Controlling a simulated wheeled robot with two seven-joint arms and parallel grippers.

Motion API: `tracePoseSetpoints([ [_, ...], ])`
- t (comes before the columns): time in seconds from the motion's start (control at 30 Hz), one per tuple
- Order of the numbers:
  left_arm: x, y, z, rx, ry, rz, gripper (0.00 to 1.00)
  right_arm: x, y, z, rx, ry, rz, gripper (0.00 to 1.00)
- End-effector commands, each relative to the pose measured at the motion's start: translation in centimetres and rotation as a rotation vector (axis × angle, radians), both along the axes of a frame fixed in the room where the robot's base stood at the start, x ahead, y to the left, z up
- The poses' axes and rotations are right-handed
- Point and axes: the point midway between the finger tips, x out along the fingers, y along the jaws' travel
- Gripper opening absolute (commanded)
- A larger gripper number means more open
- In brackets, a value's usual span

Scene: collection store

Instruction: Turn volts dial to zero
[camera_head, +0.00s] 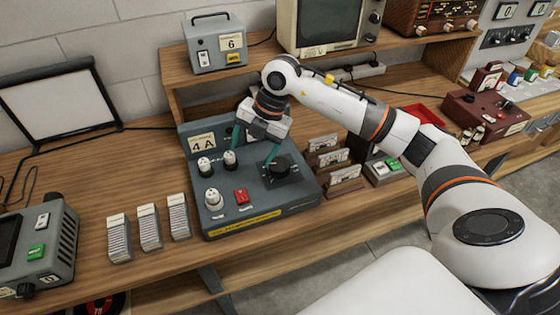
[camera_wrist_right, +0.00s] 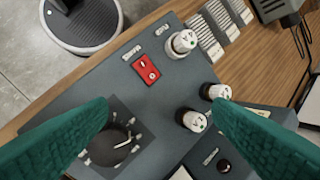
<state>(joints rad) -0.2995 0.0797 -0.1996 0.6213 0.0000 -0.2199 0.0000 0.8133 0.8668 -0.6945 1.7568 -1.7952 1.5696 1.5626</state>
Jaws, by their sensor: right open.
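A grey-blue control box (camera_head: 262,205) stands on the wooden bench, with a 4 A plate (camera_head: 202,143) at its back. It carries three white-topped knobs, at front left (camera_head: 213,199), back left (camera_head: 205,165) and back middle (camera_head: 230,159). A large black dial (camera_head: 281,168) is on its right. I cannot read which is the volts dial. My right gripper (camera_head: 251,157) is open and empty above the box, its green fingers spread between the back middle knob and black dial. In the right wrist view one finger partly covers the black dial (camera_wrist_right: 117,146). My left gripper is out of view.
A red switch (camera_head: 241,195) sits between the front knob and the black dial. Card stacks (camera_head: 148,228) stand left of the box and small racks (camera_head: 328,160) right of it. A shelf with a grey box (camera_head: 216,45) and a monitor (camera_head: 327,25) rises behind.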

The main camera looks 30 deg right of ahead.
Motion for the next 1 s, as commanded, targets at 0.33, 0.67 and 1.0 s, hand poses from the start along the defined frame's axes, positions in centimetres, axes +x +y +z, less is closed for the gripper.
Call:
tracePoseSetpoints([
  [0.33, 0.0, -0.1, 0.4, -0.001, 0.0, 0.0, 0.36, -0.2, -8.4, 1.0, -0.298, 0.107, -0.211, 0.74],
  [0.67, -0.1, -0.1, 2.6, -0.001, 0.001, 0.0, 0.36, 0.1, -8.1, -4.9, -0.294, 0.11, -0.207, 0.74],
  [1.0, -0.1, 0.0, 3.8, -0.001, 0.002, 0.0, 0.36, 0.5, -7.9, -9.7, -0.292, 0.104, -0.205, 0.74],
])
